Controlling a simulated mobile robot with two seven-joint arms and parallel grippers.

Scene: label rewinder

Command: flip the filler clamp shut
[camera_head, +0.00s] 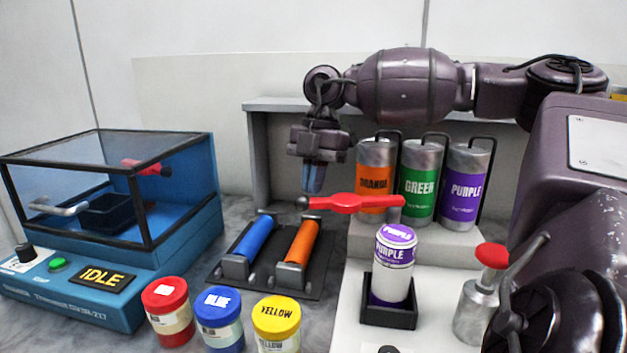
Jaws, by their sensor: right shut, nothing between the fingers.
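A red lever (352,203) with a grey ball at its left end lies nearly level above the white filler base (352,325). My right gripper (313,190) is shut and empty, pointing down. Its blue-grey fingertips are just above the lever's left end in the picture; I cannot tell whether they touch it. My left gripper is out of view.
Orange (374,155), green (419,182) and purple (464,186) canisters stand behind the lever. A red-topped metal cylinder (480,305) is at right. Red (169,310), blue (219,318) and yellow (277,323) jars stand in front; a blue machine (110,285) is left.

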